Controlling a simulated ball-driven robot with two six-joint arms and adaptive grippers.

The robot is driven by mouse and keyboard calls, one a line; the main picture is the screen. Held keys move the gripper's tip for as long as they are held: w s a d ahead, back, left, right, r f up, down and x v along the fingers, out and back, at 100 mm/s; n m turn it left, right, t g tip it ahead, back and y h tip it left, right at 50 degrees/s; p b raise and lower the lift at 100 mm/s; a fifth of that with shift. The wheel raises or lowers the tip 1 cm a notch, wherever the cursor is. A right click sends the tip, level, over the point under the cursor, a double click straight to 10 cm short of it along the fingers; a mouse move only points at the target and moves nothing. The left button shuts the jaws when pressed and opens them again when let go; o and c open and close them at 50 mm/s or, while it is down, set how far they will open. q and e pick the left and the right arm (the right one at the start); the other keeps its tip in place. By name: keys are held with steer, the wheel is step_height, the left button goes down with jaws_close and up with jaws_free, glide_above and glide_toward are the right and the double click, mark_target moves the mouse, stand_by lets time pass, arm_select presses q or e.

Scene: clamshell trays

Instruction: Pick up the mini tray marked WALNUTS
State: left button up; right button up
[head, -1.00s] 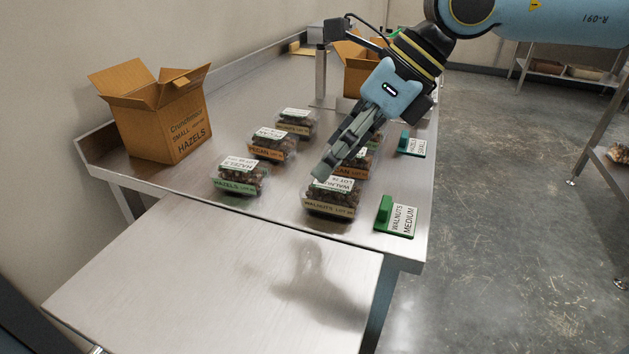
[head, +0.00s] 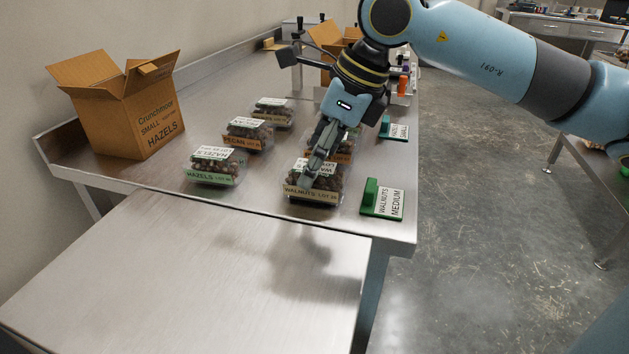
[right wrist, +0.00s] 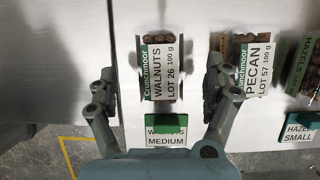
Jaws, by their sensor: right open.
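The clear clamshell tray marked WALNUTS (head: 310,194) sits near the front edge of the steel table, full of brown nuts with a pale yellow front label. My right gripper (head: 314,167) is over it and hides part of its top. In the right wrist view the WALNUTS tray (right wrist: 162,68), labelled LOT 26, 100 g, lies between the two spread fingers of the gripper (right wrist: 162,88). The fingers are open and hold nothing; I cannot tell how far above the tray they are. My left gripper is not in view.
A PECAN tray (right wrist: 253,68) lies close beside the right finger. A HAZELS tray (head: 214,166) and another PECAN tray (head: 247,134) stand to the left. A green WALNUTS MEDIUM sign (head: 383,200) stands to the right. An open HAZELS carton (head: 125,112) is at the back left.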

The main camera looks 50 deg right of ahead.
steer(key=shift+x, duration=1.75)
steer(key=shift+w, duration=0.15)
steer(key=c, duration=1.3)
